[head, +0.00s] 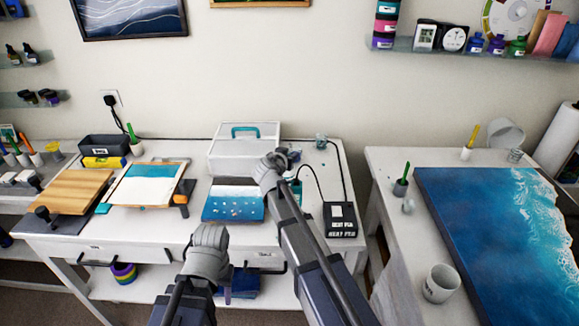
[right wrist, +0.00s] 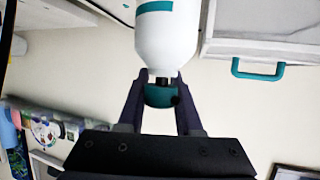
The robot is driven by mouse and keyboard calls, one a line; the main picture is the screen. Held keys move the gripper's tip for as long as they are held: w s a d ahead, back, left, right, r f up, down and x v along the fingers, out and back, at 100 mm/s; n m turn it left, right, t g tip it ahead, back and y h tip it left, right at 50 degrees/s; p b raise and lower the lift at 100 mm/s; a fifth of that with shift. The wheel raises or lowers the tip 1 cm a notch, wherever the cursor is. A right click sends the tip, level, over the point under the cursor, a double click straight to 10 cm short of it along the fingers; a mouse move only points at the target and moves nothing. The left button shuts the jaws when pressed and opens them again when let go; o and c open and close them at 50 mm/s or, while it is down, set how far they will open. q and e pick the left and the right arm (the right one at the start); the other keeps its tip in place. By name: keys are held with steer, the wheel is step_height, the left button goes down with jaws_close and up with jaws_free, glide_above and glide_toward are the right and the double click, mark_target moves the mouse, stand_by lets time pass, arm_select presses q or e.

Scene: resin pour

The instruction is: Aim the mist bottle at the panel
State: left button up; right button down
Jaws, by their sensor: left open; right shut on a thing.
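The mist bottle (right wrist: 167,45) is white with a teal band and a teal head. In the right wrist view, my right gripper (right wrist: 161,92) is shut on the teal head, one finger on each side. In the head view, my right gripper (head: 272,162) is over the back of the middle table and hides most of the bottle. A blue and white panel with pale spots (head: 233,206) lies on the table, left of my right arm. My left gripper (head: 209,240) is open at the table's front edge; its fingertips are hard to see.
A white case with a teal handle (head: 243,146) stands behind the panel. A framed teal and white board (head: 150,184) and a wooden board (head: 72,192) lie to the left. A black corded box (head: 341,220) stands right of my arm. A large ocean panel (head: 497,235) covers the right table.

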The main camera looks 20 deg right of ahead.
steer(key=shift+f+b, duration=1.4)
steer(key=shift+f, duration=0.25)
steer(key=shift+f, duration=0.2)
steer(key=c, duration=0.6)
jaws_free()
steer(key=shift+r, duration=0.1)
steer(key=p+v, duration=0.4)
steer(key=v, duration=0.8)
steer(key=shift+p, duration=0.35)
